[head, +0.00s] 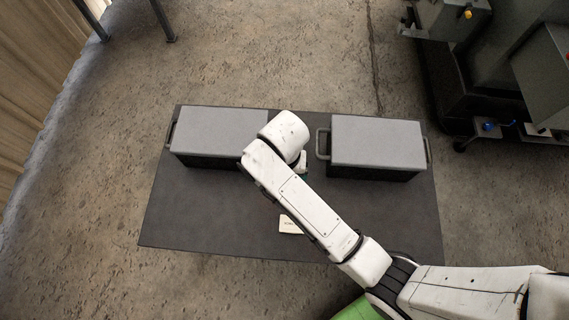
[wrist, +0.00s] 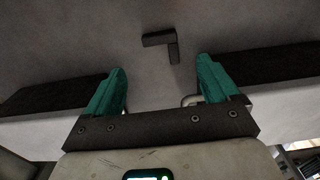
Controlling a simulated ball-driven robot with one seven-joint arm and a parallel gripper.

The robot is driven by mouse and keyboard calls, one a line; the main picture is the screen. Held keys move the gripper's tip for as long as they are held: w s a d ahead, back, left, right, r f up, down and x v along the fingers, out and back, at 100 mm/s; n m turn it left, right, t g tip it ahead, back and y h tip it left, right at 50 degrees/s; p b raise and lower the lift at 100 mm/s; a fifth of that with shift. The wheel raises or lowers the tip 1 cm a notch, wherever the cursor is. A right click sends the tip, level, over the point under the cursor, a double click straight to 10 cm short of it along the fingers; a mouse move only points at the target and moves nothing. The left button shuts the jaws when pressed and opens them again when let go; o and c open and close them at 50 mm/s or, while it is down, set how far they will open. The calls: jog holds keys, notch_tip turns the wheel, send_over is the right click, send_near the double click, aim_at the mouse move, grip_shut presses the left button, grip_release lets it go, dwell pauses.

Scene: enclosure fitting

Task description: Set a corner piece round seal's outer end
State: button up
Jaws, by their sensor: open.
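A dark L-shaped piece that looks like the corner piece (wrist: 160,39) lies on the grey surface in the wrist view, ahead of the fingertips and between them in the picture. My gripper (wrist: 161,70) has its two green fingers spread wide with nothing between them. In the head view my gripper (head: 303,170) hangs between the two boxes, mostly hidden by my white arm.
Two grey-topped boxes with handles, a left one (head: 222,128) and a right one (head: 376,140), stand on the dark mat (head: 200,215). Dark machinery (head: 480,60) stands at the upper right.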

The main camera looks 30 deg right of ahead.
jog(key=shift+r, duration=1.2)
